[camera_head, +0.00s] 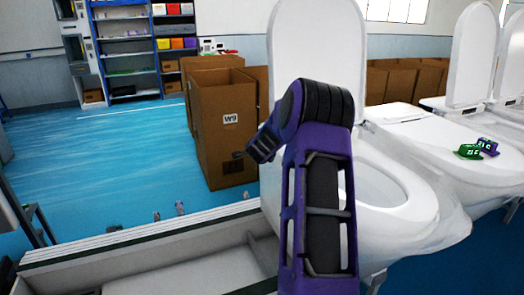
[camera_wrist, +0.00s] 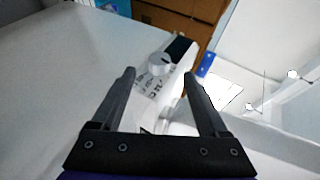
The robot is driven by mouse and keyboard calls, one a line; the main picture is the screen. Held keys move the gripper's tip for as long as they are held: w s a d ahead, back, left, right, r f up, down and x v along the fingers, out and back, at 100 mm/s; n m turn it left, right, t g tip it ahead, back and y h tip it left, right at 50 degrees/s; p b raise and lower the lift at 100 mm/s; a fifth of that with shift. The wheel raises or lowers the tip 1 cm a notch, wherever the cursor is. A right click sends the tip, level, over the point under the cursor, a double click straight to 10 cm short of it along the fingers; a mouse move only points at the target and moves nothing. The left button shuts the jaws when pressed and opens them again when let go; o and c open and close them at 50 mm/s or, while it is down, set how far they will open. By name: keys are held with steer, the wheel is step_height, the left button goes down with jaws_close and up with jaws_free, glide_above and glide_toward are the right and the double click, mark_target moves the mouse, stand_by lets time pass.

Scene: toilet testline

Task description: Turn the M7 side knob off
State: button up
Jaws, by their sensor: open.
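A round whitish knob (camera_wrist: 158,66) sits on a pale side panel with dark printed marks, in the upper middle of the wrist view. No M7 label is legible, and I cannot read the knob's setting. My gripper (camera_wrist: 158,76) is open, with its two dark fingers left and right of the line to the knob; the knob shows beyond the fingertips, and no contact shows. In the head view my arm covers part of a white toilet (camera_head: 425,215) with its lid up, and the knob cannot be made out. My gripper (camera_head: 240,155) points left there, beside the toilet.
Brown cartons (camera_head: 222,135) stand on the blue floor behind my gripper. A pale conveyor frame (camera_head: 140,250) runs along the lower left. More toilets stand at right, one bearing green and purple items (camera_head: 478,149). Shelves (camera_head: 125,50) stand at the back left.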

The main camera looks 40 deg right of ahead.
steer(key=v, duration=1)
steer(key=shift+b, duration=0.4)
steer(key=shift+a, duration=0.1)
